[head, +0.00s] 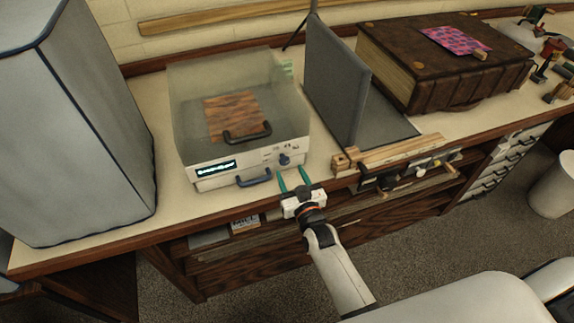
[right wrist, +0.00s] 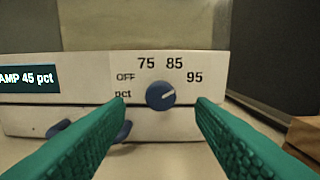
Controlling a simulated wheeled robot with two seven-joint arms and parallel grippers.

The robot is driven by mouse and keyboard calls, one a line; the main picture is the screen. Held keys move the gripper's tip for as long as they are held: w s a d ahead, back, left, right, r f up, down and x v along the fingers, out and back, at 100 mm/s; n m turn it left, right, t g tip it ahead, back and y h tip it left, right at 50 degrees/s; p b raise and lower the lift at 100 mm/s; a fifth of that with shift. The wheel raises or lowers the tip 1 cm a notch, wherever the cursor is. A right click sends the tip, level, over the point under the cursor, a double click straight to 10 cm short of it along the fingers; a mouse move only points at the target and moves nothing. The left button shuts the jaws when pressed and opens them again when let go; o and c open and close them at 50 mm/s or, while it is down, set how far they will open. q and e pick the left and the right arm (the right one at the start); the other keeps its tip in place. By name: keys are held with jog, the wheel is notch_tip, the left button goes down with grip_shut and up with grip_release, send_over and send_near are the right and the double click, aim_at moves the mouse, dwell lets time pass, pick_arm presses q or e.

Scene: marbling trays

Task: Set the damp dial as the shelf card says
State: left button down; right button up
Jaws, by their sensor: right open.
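The damp dial is a blue round knob (head: 285,160) on the white front panel of a clear-lidded box (head: 190,110). In the right wrist view the dial (right wrist: 161,95) sits among the marks OFF, 75, 85 and 95, and its white line points up and right towards 95. The display (right wrist: 28,78) beside it reads "AMP 45 pct", its left end cut off. My right gripper (head: 292,174) is open, its green fingers (right wrist: 160,125) spread either side of the dial, apart from it. A card (head: 245,225) lies on the shelf below the counter; its text is too small to read.
A blue drawer handle (head: 254,179) is just below and left of the dial. A dark upright panel (head: 338,85) and wooden strips (head: 400,152) stand to the right. A big brown book (head: 400,45) lies behind, and a large grey cabinet (head: 75,130) stands left.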

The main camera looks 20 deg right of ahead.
aim_at(286, 163)
jog(key=shift+w, duration=1.75)
jog(key=c, duration=1)
jog(key=shift+o, duration=0.2)
jog(key=m, duration=0.3)
jog(key=shift+m, duration=2.3)
